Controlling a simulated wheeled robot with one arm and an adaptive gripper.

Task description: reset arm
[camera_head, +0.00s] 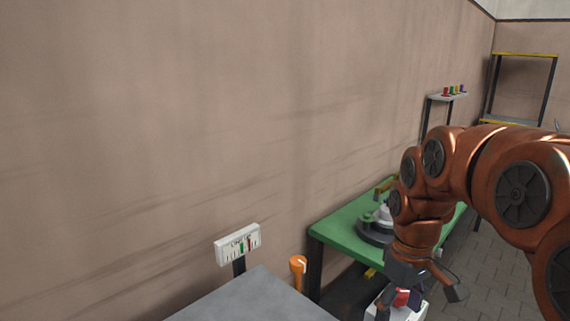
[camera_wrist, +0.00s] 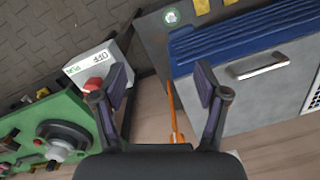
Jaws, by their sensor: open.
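My copper-coloured arm reaches in from the right in the head view and bends down to my gripper (camera_head: 420,295). In the wrist view my gripper (camera_wrist: 166,90) is open, its two dark fingers apart with nothing held between them. Behind the left finger is a light grey box (camera_wrist: 105,62) with a red button (camera_wrist: 93,85) and a label reading "OFF". The box also shows below the gripper in the head view, partly hidden by the fingers.
A green table (camera_head: 340,232) with round fixtures stands along the wall. A blue-topped grey cabinet (camera_wrist: 255,85) lies right in the wrist view. Shelves stand at the far right.

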